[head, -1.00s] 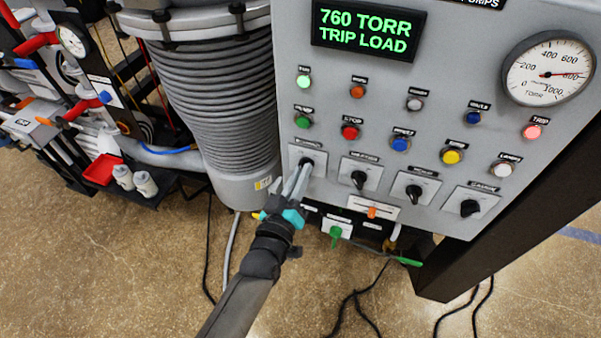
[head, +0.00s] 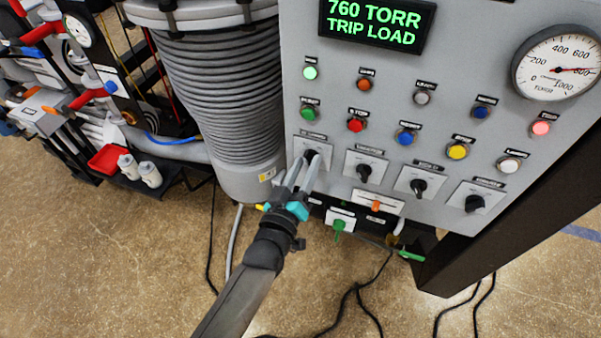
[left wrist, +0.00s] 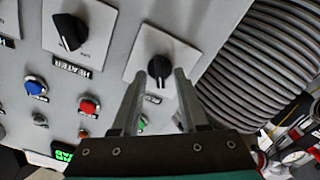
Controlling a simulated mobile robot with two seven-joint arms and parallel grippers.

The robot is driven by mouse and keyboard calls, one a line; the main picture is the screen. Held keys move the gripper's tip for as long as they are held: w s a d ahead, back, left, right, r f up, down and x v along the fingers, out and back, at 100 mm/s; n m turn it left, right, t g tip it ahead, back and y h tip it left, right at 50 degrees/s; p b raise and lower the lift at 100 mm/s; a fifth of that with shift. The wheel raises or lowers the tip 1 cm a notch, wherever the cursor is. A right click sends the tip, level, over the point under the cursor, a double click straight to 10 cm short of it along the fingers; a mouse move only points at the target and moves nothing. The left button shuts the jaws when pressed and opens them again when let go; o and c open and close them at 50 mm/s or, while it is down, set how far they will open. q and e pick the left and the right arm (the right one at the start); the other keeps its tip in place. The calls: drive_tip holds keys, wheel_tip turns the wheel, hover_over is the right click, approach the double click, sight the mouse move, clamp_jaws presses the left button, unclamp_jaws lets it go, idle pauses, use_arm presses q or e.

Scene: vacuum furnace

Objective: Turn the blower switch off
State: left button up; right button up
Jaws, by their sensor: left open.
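A row of black rotary switches on square plates runs along the lower part of the grey control panel (head: 330,95). The leftmost switch (head: 312,156) is partly behind my left gripper (head: 301,160); its label is too blurred to read. In the left wrist view its black knob (left wrist: 159,70) shows between the fingertips of my left gripper (left wrist: 160,76), with a light line on the knob. The jaws are open, one finger on each side of the knob; I cannot tell whether they touch it. The heater switch (left wrist: 68,32) is beside it. My right gripper is out of view.
Coloured buttons and lamps sit above the switches, including a red button (head: 355,125). A display (head: 375,25) reads 760 TORR, TRIP LOAD. A ribbed grey cylinder (head: 220,95) stands close left of the panel. Cables lie on the floor (head: 120,250).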

use_arm(q)
drive_tip(key=v, duration=1.5)
drive_tip(key=shift+s, duration=0.1)
drive_tip(key=s+a+f+m+g+y+b, duration=0.1)
drive_tip(key=s+a+f+g+b, duration=0.15)
drive_tip(key=f, duration=0.95)
drive_tip(key=s+a+f+m+g+y+b, duration=0.1)
drive_tip(key=s+a+f+g+b, duration=0.15)
drive_tip(key=f, duration=0.95)
drive_tip(key=s+a+f+m+g+y+b, duration=0.1)
drive_tip(key=s+f+g+b, duration=0.3)
drive_tip(key=f, duration=0.8)
drive_tip(key=s+a+f+m+g+y+b, duration=0.1)
drive_tip(key=s+a+f+g+b, duration=0.1)
drive_tip(key=s+f, duration=0.6)
drive_tip(key=s+a+f+m+g+y+b, duration=0.1)
drive_tip(key=s+a+f+g+b, duration=0.2)
drive_tip(key=s+f, duration=0.6)
drive_tip(key=s+a+g, duration=0.1)
drive_tip(key=a+g, duration=0.1)
drive_tip(key=shift+a+f+y, duration=0.2)
drive_tip(key=shift+a+y, duration=0.1)
drive_tip(key=shift+a, duration=0.1)
drive_tip(key=shift+s, duration=0.1)
